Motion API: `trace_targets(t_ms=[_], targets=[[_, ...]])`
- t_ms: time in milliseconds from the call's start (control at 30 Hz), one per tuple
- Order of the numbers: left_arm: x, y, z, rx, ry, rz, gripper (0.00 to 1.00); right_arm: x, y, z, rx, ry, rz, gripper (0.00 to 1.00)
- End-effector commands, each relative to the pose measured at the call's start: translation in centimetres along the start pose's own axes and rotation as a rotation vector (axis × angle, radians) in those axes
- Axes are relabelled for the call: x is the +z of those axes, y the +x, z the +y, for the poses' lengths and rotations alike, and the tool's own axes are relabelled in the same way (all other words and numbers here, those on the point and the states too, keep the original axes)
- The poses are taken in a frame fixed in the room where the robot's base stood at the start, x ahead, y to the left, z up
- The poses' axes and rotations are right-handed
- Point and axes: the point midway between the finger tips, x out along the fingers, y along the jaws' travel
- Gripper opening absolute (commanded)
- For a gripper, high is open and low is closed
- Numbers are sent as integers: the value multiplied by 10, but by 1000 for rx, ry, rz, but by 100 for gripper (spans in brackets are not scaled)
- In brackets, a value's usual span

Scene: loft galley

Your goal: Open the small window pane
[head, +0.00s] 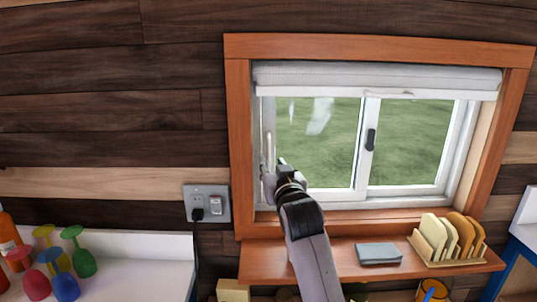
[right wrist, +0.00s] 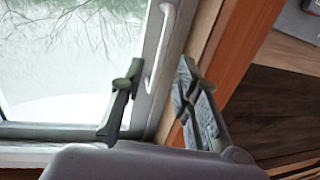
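The window (head: 364,120) has two panes side by side in a white frame. The left pane (head: 318,150) has a pale upright handle (head: 268,143) at its left edge. The right pane (head: 415,142) has a black latch (head: 371,139) on its left stile. My right gripper (head: 274,174) is in front of the left pane's lower left corner, near the handle's lower end. In the right wrist view, the gripper (right wrist: 160,82) is open, its fingers apart on either side of the handle's line (right wrist: 160,48). Contact with the handle cannot be told. My left gripper is out of view.
A rolled white blind (head: 375,78) hangs above the panes. An outlet (head: 207,203) with a plug is left of the window. Coloured glasses (head: 82,258) stand lower left.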

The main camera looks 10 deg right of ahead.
Motion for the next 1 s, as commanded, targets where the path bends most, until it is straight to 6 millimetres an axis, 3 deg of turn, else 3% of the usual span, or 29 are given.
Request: trace_targets(t_ms=[200, 400, 800, 1000], targets=[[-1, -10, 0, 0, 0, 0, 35, -2, 34, 0, 0, 0, -1, 30], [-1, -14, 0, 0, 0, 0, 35, -1, 50, 0, 0, 0, -1, 30], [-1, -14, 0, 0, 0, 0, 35, 0, 55, 0, 0, 1, 0, 30], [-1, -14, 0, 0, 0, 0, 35, 0, 55, 0, 0, 0, 0, 16]])
